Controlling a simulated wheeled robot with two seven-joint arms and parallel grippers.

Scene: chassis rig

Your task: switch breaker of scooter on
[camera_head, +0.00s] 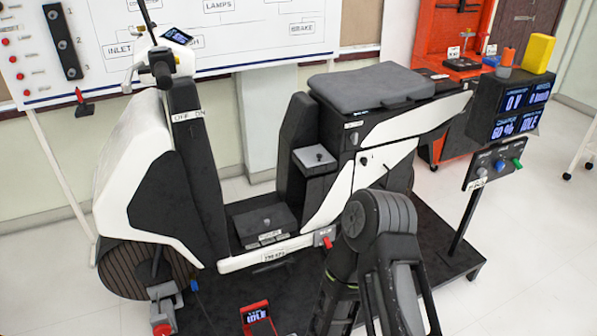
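The white and black scooter (140,185) stands upright on a dark platform, its front to the left and its grey seat (370,85) on top. A small red part (326,242) with a label sits low on its side, at the rear end of the footboard. A dark box (264,226) with small labels lies on the footboard, and a grey-topped box (315,157) sits below the seat front. I cannot read which part is the breaker or its state. One of my arms (380,220) rises in front of the scooter's rear; no gripper fingertips show.
A display unit (510,105) stands at the right, with a post-mounted panel of coloured knobs (497,160) before it. A red device with a screen (257,318) is at the bottom. A whiteboard diagram (225,35) and orange cabinet (448,28) stand behind. Floor at lower right is clear.

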